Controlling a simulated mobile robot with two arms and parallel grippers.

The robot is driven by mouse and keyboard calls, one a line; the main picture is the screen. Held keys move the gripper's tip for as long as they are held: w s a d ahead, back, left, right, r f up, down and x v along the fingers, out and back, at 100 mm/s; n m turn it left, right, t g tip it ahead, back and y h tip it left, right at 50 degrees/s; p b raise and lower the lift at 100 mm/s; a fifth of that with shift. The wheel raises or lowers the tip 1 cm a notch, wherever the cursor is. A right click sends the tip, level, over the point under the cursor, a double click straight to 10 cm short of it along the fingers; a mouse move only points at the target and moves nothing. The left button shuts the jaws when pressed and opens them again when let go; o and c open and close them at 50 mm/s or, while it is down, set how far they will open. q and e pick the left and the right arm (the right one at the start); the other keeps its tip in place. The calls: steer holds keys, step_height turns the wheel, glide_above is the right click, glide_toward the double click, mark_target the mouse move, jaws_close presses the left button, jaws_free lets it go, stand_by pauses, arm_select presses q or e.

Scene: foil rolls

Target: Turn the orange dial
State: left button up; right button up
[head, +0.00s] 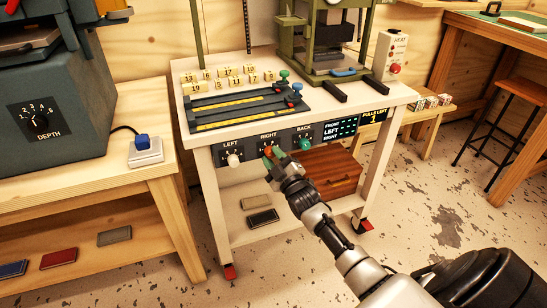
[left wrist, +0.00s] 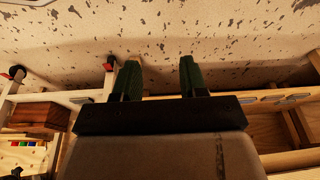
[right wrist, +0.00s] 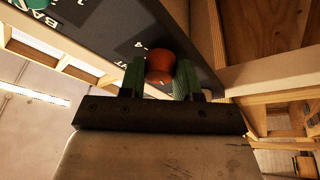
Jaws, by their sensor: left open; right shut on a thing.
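The orange dial (head: 268,151) is the middle one of three dials on the dark front panel (head: 319,133) of the white cart, under the label RIGHT. In the right wrist view the orange dial (right wrist: 159,65) sits between the green fingertips of my right gripper (right wrist: 160,80). My right gripper (head: 272,158) is shut on the dial in the head view and hides part of it. My left gripper (left wrist: 157,80) is open and empty in the left wrist view, above the speckled floor. It does not show in the head view.
A white dial (head: 233,159) is left of the orange one and a green dial (head: 305,144) is right of it. A wooden box (head: 332,174) is on the cart's lower shelf. A workbench (head: 155,170) stands close on the left. Speckled floor (head: 430,190) is open to the right.

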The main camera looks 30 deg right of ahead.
steer(key=m+h, duration=0.1)
steer(key=m, duration=0.2)
steer(key=shift+a+m+h, duration=0.1)
steer(key=shift+m+h, duration=0.2)
steer(key=shift+m+h+p, duration=0.4)
steer(key=shift+m, duration=0.8)
steer(key=m+h, duration=0.1)
steer(key=m, duration=0.3)
steer(key=shift+a+h+p, duration=0.1)
steer(key=shift+h+p, duration=0.3)
arm_select(q)
step_height(320, 180, down, 8)
steer(key=s, duration=0.1)
steer(key=shift+s+r+p, duration=0.15)
steer(key=shift+r+p, duration=0.05)
steer(key=shift+p, duration=0.1)
arm_select(e)
steer(key=shift+m+h, duration=0.7)
steer(key=shift+m, duration=0.8)
steer(key=o, duration=0.9)
steer(key=shift+o, duration=0.2)
